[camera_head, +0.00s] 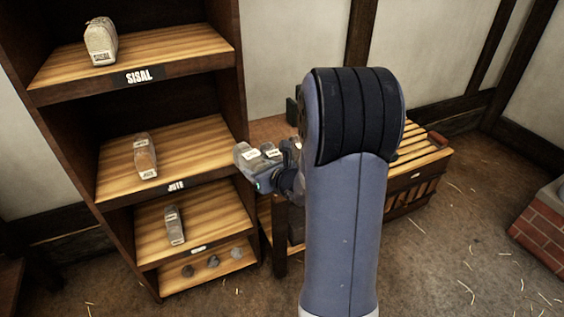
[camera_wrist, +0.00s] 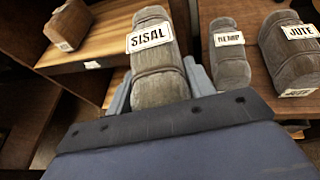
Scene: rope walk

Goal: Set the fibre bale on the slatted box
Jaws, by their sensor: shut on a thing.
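My gripper (camera_wrist: 158,88) is shut on a grey-brown fibre bale (camera_wrist: 150,55) labelled SISAL, with one finger on each side of it. In the head view my gripper (camera_head: 270,180) is beside the wooden shelf unit, partly hidden by my arm. Pale bales with white labels cluster there, and I cannot tell clearly which is the held one. A wooden box with a slatted top (camera_head: 422,152) stands to the right, behind my arm, which hides its left part. The held bale is apart from this box.
Bales labelled HEMP (camera_wrist: 228,50) and JUTE (camera_wrist: 288,50) stand on a brown wooden surface (camera_wrist: 255,92). The shelf unit (camera_head: 228,45) at left holds a SISAL bale (camera_head: 101,42), a JUTE bale (camera_head: 145,155) and another bale (camera_head: 174,225). A brick block (camera_head: 545,220) is far right.

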